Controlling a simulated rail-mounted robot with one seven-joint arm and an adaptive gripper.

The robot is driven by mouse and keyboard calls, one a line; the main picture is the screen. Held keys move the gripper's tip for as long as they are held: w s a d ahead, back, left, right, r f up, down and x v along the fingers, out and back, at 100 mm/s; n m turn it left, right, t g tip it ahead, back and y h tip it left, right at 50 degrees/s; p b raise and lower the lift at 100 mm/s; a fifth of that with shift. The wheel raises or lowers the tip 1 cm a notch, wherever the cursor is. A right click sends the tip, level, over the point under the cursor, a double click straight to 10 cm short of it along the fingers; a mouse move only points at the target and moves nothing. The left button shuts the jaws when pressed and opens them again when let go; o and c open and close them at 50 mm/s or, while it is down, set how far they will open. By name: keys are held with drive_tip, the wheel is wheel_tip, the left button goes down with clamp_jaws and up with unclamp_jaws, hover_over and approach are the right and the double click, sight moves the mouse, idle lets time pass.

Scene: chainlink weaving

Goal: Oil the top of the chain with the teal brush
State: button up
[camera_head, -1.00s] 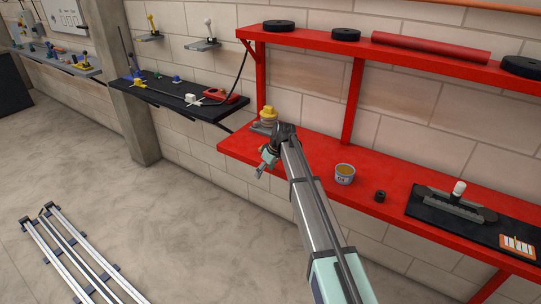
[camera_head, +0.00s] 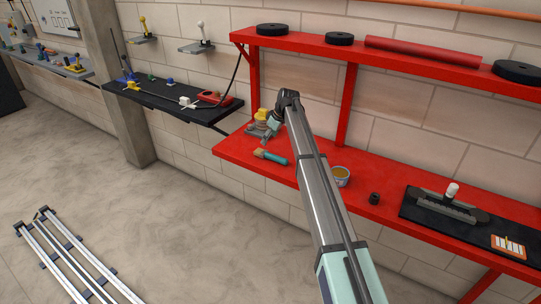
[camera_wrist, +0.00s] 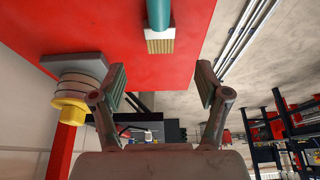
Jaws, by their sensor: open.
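The teal brush (camera_head: 274,157) lies on the red bench (camera_head: 228,148) near its left end, bristles towards the left. In the wrist view its teal handle (camera_wrist: 158,14) and tan bristles (camera_wrist: 160,46) are at the top, beyond my fingertips. My gripper (camera_head: 265,140) is small in the head view, just above and behind the brush. The wrist view shows my gripper (camera_wrist: 162,78) with its fingers apart and nothing between them. I cannot clearly identify a chain; a dark grey toothed bar with a white knob (camera_head: 445,207) lies on a black mat (camera_head: 409,212).
A tin with amber contents (camera_head: 341,177) and a small black cylinder (camera_head: 374,198) stand on the bench. A grey stack with a yellow top (camera_wrist: 78,88) is close to my left finger. A red upper shelf (camera_head: 400,61) overhangs the bench. Bench space lies around the brush.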

sight(262, 152)
drive_tip(key=p+x, duration=0.3)
drive_tip(key=x, duration=0.6)
drive_tip(key=shift+w+a+f, duration=0.1)
drive_tip(key=shift+f, duration=0.2)
drive_tip(key=c, duration=1.2)
